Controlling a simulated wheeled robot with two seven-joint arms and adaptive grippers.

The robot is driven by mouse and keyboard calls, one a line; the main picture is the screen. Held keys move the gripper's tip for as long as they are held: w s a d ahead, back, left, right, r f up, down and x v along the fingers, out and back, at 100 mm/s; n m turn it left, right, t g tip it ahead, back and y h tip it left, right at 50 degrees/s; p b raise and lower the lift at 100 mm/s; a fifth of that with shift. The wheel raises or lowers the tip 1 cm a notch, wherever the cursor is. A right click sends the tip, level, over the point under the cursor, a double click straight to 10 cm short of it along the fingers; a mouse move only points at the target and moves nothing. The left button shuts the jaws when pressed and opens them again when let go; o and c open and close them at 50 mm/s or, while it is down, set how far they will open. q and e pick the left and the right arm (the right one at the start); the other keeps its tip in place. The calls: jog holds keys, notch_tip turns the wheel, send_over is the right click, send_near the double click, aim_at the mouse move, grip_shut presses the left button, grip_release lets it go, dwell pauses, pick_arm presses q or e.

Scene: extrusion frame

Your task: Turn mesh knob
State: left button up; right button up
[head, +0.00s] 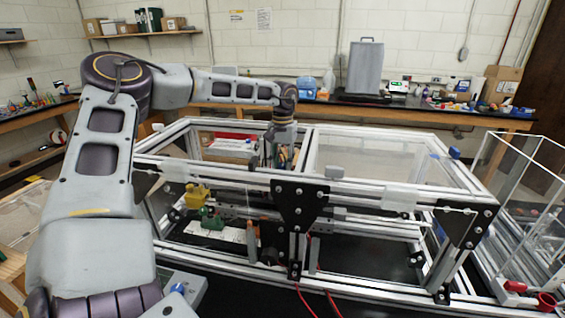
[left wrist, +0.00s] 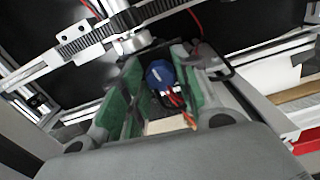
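In the left wrist view a round blue knob (left wrist: 160,74) with a small white mark shows between the green-padded fingers of my left gripper (left wrist: 154,82). The fingers are apart, one on each side of it in the picture. A narrow gap seems to show beside the knob; I cannot tell its depth relative to the fingertips. Red wires hang just below the knob. In the head view my left gripper (head: 283,150) reaches down into the extrusion frame (head: 305,130) from above, and the knob is hidden there. My right gripper is not in view.
A toothed rack (left wrist: 115,22) and a metal cylinder (left wrist: 131,43) lie close beyond the left finger. Frame rails and a black bracket (head: 302,200) stand near my gripper. A yellow part (head: 196,196) sits left of it. A clear-walled box (head: 520,200) is at the right.

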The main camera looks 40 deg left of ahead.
pick_arm(q)
jog(key=shift+o, duration=1.2)
jog(key=shift+r, duration=0.1)
notch_tip(320, 180, up, 12)
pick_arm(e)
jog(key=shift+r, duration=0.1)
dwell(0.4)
pick_arm(q)
notch_tip(320, 180, up, 9)
jog(key=p, duration=0.9)
send_over(283, 164)
jog(key=shift+s+a, duration=0.1)
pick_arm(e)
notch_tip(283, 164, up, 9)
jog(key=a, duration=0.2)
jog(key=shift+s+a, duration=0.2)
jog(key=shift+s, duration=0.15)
